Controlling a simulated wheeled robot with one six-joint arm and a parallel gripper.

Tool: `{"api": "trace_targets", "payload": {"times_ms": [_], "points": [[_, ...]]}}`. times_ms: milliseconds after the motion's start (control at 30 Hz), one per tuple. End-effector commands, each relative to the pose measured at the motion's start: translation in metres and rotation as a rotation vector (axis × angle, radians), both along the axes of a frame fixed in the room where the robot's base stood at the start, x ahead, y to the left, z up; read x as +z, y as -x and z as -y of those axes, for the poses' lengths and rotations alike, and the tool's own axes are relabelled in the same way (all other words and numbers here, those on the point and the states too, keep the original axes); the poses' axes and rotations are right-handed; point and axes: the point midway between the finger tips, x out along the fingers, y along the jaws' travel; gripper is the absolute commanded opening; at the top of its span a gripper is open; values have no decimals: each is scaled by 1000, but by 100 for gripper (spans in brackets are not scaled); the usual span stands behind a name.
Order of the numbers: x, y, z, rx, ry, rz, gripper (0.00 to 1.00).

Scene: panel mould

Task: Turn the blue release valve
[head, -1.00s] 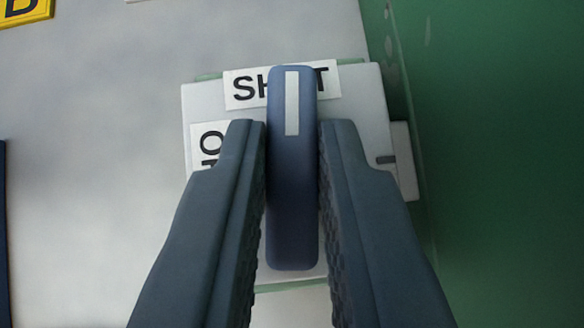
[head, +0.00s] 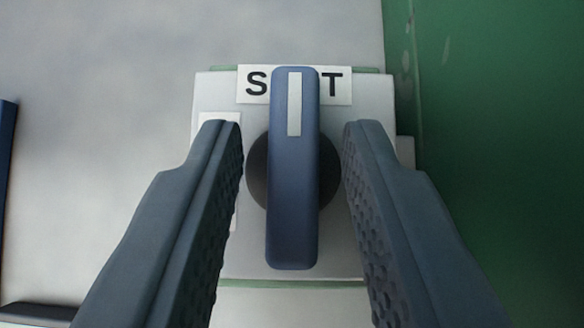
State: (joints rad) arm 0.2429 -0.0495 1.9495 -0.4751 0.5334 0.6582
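The blue release valve (head: 293,200) is a long blue handle with a white stripe at its top end. It stands upright in the picture on a dark round hub, with its striped end over the label marked "S...T" (head: 334,86); the handle covers the label's middle letters. The valve sits on a pale square plate (head: 345,262). My gripper (head: 293,160) is open, with one dark finger on each side of the handle and a clear gap on both sides. A second white label is mostly hidden behind the left finger.
A green surface (head: 490,120) runs down the right side, close to the plate. The grey panel (head: 100,130) to the left is mostly bare. A dark blue bar (head: 7,180) stands at the left edge, and a dark piece (head: 38,312) lies at the bottom left.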

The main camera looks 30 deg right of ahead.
Motion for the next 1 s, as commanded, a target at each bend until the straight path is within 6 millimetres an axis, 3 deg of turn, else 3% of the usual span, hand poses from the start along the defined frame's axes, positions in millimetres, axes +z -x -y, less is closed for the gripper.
{"api": "trace_targets", "payload": {"times_ms": [467, 1000], "points": [[7, 6, -4, -1, 1, 0, 36], [80, 67, -44, 1, 1, 2, 36]]}}
